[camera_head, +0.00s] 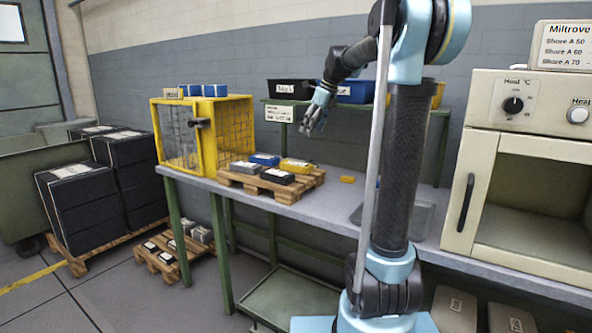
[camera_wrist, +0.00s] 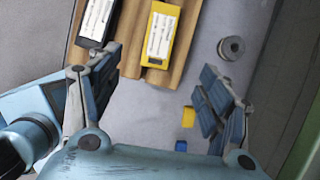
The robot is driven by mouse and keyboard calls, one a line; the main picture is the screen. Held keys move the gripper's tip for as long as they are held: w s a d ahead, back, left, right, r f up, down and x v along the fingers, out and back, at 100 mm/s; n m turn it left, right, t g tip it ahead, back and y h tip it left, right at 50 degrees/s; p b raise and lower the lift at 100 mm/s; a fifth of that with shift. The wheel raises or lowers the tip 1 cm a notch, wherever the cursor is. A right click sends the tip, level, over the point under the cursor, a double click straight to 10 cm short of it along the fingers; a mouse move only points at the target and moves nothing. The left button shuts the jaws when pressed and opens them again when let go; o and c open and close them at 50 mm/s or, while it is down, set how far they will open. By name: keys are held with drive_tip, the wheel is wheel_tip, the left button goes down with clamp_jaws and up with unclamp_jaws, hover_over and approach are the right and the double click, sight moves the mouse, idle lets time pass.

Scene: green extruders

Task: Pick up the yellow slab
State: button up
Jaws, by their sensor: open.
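The yellow slab (camera_head: 297,165) lies on a small wooden pallet (camera_head: 262,190) on the workbench, at the pallet's right back. It shows in the wrist view (camera_wrist: 158,48) with a white label on its top, near the top middle. My gripper (camera_head: 316,116) hangs in the air above the bench, above and slightly right of the slab. In the wrist view my gripper (camera_wrist: 158,70) has its fingers spread wide, with nothing between them touched. The slab shows beyond the fingertips, apart from them.
A black slab (camera_head: 277,176), a blue slab (camera_head: 264,159) and a grey slab (camera_head: 243,167) share the pallet. A small yellow block (camera_head: 347,179) lies on the bench to the right. A yellow cage (camera_head: 230,130) stands at left, bins (camera_head: 354,92) on the shelf behind, and an oven (camera_head: 525,170) at right.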

hover_over(297, 164)
drive_tip(key=d, duration=0.2)
drive_tip(key=f, duration=1)
drive_tip(key=shift+s+f, duration=0.2)
drive_tip(key=shift+s, duration=0.2)
drive_tip(key=shift+x, duration=2.7)
drive_tip(key=shift+w+r, duration=0.1)
drive_tip(key=c, duration=1.3)
